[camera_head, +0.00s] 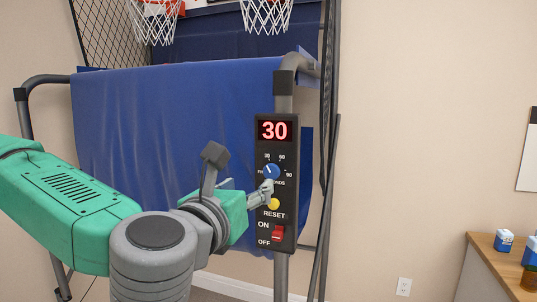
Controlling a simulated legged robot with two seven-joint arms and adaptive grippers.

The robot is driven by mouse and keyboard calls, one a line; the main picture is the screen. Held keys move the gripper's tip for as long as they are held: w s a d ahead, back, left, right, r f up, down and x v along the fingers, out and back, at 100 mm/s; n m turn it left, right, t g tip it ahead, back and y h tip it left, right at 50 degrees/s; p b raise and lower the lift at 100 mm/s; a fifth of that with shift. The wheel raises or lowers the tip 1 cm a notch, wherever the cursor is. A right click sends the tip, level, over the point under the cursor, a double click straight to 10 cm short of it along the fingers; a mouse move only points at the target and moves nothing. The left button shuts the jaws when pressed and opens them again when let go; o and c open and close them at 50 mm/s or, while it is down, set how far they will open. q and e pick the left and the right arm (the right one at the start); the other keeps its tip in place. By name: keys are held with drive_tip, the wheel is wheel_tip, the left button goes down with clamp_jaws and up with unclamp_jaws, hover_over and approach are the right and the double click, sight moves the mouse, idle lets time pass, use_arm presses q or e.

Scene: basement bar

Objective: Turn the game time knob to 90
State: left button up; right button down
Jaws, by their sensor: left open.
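The game time knob (271,171) is a small blue dial on the black control panel (285,218). Marks 30, 60 and 90 are printed around it, and its pointer leans up and left. The red display (275,130) above it reads 30. My left gripper (264,189) is open, with its fingertips at the knob's lower edge. I cannot tell whether they touch it. The fingers hide part of the lettering below the knob. My right gripper is not in view.
A yellow reset button (273,203) sits just below the knob, close to my fingers. A red on/off switch (277,234) is lower on the panel. A blue cloth ramp (170,120) hangs behind my arm. A wooden-topped cabinet (490,257) stands at the right.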

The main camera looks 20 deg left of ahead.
sight(272, 174)
use_arm(q)
drive_tip(key=w+d+p, duration=0.1)
drive_tip(key=w, duration=0.1)
drive_tip(key=w+d+p, duration=0.1)
drive_tip(key=w, duration=0.1)
drive_tip(key=w+d+p, duration=0.1)
drive_tip(key=w, duration=0.2)
drive_tip(key=shift+r, duration=0.1)
drive_tip(key=shift+w+a, duration=0.3)
drive_tip(key=shift+w+a+p, duration=0.3)
drive_tip(key=shift+w+a, duration=0.1)
drive_tip(key=shift+a, duration=0.4)
drive_tip(key=shift+w+a+f, duration=0.25)
drive_tip(key=shift+a, duration=0.1)
drive_tip(key=shift+d, duration=0.2)
drive_tip(key=shift+s+d+r, duration=0.15)
drive_tip(key=shift+d, duration=0.2)
drive_tip(key=c, duration=0.7)
drive_tip(key=shift+d, duration=0.3)
clamp_jaws()
drive_tip(key=shift+d, duration=0.1)
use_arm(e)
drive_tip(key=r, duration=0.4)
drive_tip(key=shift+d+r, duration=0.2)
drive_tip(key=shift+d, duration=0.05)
